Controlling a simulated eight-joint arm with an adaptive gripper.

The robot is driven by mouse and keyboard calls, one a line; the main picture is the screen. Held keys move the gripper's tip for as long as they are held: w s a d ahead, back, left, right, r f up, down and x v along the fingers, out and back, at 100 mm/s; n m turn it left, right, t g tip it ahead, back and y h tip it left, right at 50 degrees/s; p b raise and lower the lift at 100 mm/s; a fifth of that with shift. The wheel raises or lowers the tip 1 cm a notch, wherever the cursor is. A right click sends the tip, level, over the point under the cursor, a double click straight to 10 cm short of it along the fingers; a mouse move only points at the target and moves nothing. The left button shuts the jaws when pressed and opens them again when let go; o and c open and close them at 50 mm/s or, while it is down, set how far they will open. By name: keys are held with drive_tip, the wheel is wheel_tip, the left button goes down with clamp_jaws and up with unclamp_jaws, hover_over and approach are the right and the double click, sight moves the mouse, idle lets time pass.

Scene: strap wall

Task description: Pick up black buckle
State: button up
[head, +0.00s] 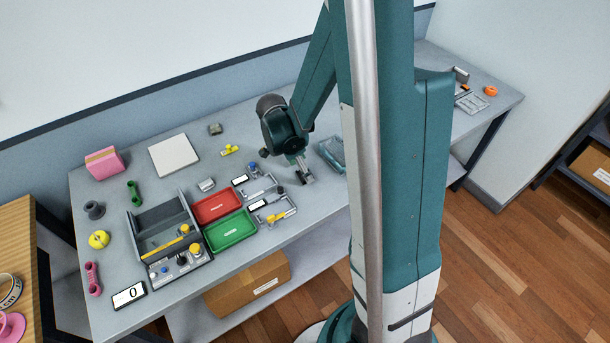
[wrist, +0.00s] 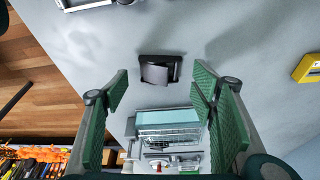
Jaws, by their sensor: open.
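The black buckle (wrist: 155,72) lies on the grey table in the wrist view, a dark frame with a paler grey plate in it. My gripper (wrist: 161,82) is open. Its green-padded fingers stand to the left and right of the buckle in the picture, with clear gaps and nothing held. I cannot tell the exact height of the fingertips above the table. In the head view my gripper (head: 304,174) points down near the front half of the table, right of the metal fixtures. The buckle is too small or hidden there to make out surely.
A teal tray (head: 332,153) lies close to the right of my gripper; it also shows in the wrist view (wrist: 172,118). Metal fixtures (head: 273,211) and red (head: 216,206) and green (head: 230,230) trays lie to the left. Bare table surrounds the buckle.

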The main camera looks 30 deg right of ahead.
drive_tip(key=shift+x, duration=0.95)
drive_tip(key=c, duration=1)
